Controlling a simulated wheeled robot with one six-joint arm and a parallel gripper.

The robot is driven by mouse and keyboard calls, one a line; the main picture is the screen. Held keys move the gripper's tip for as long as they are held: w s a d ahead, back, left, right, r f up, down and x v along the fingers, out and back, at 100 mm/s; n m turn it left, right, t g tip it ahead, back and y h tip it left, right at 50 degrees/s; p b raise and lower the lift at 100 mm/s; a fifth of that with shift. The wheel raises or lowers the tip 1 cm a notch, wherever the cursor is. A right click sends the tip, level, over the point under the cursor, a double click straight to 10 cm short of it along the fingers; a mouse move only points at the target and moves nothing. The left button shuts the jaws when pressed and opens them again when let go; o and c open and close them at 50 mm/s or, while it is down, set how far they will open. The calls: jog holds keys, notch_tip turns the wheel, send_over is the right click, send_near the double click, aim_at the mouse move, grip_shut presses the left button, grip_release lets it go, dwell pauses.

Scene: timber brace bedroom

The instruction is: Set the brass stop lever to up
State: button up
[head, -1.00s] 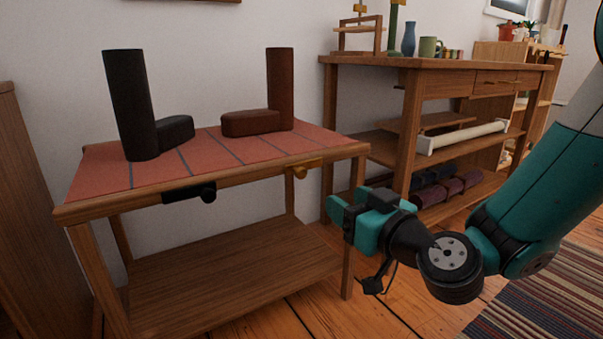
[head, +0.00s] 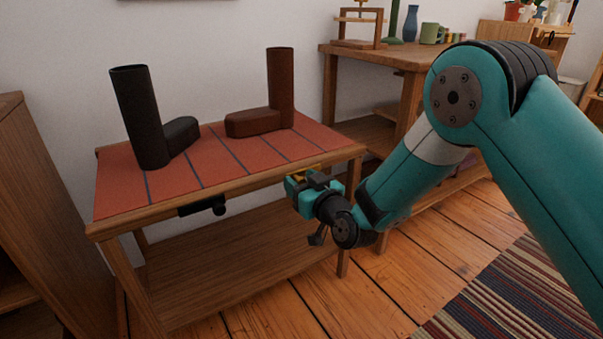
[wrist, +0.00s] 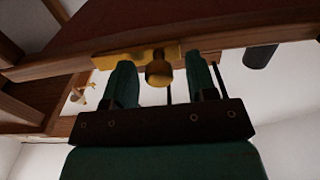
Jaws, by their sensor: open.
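The brass stop lever (head: 304,172) is on the front edge of the low table, mostly hidden behind my gripper in the head view. In the wrist view its brass plate and round knob (wrist: 158,72) show close up. My gripper (head: 300,184) is open in front of the lever. In the wrist view my gripper's fingers (wrist: 161,82) stand on either side of the knob, with a gap visible on both sides. I cannot tell whether they touch the plate.
A black lever (head: 204,206) is on the same table edge, to the left. A black boot-like form (head: 146,120) and a brown one (head: 280,95) stand on the red striped top (head: 215,165). A wooden workbench (head: 395,60) stands at the back right. Wooden floor is open in front.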

jog(key=shift+w+a, duration=0.1)
jog(key=shift+w, duration=0.15)
grip_shut()
